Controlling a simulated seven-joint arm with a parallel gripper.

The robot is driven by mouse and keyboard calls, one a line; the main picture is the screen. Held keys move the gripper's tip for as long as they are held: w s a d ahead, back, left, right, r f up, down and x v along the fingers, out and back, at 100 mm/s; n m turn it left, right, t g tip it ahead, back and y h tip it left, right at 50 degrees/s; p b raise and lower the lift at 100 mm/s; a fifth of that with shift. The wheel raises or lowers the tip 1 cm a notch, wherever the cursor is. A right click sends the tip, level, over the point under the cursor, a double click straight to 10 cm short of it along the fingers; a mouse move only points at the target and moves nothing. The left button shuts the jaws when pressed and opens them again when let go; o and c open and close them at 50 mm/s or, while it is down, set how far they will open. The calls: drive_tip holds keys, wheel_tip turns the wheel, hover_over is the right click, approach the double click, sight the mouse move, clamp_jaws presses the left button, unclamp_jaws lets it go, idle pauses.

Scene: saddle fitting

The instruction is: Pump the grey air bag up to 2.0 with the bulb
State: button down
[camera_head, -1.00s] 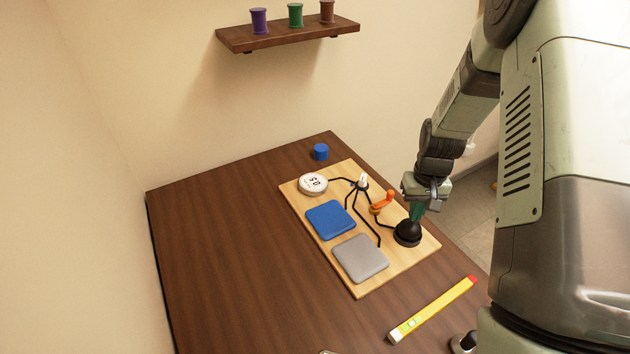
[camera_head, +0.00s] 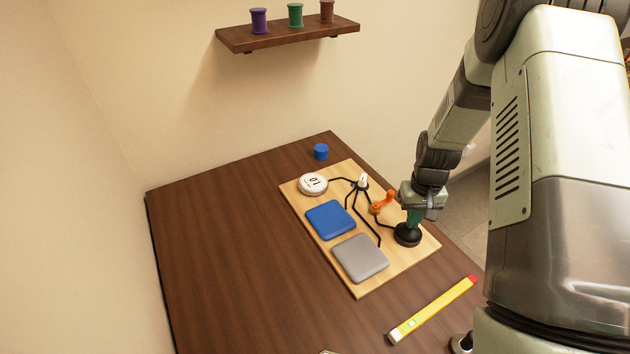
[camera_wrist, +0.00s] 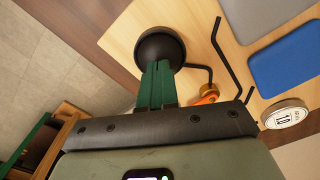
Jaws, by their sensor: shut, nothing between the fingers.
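The grey air bag (camera_head: 360,258) lies flat on the wooden board, nearest the front; it also shows in the wrist view (camera_wrist: 252,16). The black bulb (camera_head: 407,236) stands at the board's right side. My gripper (camera_head: 412,224) is shut, its green fingers pointing down with their tips on the bulb's top. In the wrist view the fingertips (camera_wrist: 158,68) overlap the bulb (camera_wrist: 152,42). The round white gauge (camera_head: 312,184) seems to read 1.0, also in the wrist view (camera_wrist: 285,115). A white-tipped hub (camera_head: 363,182) joins the black tubes. An orange lever (camera_head: 383,203) sits near the bulb.
A blue bag (camera_head: 330,220) lies beside the grey one on the board (camera_head: 361,291). A blue cylinder (camera_head: 320,152) stands behind the board. A yellow level (camera_head: 433,309) lies at the front right. The table's left side is clear. A shelf with spools (camera_head: 290,32) hangs above.

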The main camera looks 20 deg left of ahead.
drive_tip(key=shift+f, duration=0.4)
drive_tip(key=shift+r, duration=1.75)
drive_tip(key=shift+f, duration=0.2)
drive_tip(key=shift+f, duration=1.5)
drive_tip(key=shift+r, duration=0.1)
drive_tip(key=shift+r, duration=1.6)
drive_tip(key=shift+f, duration=0.15)
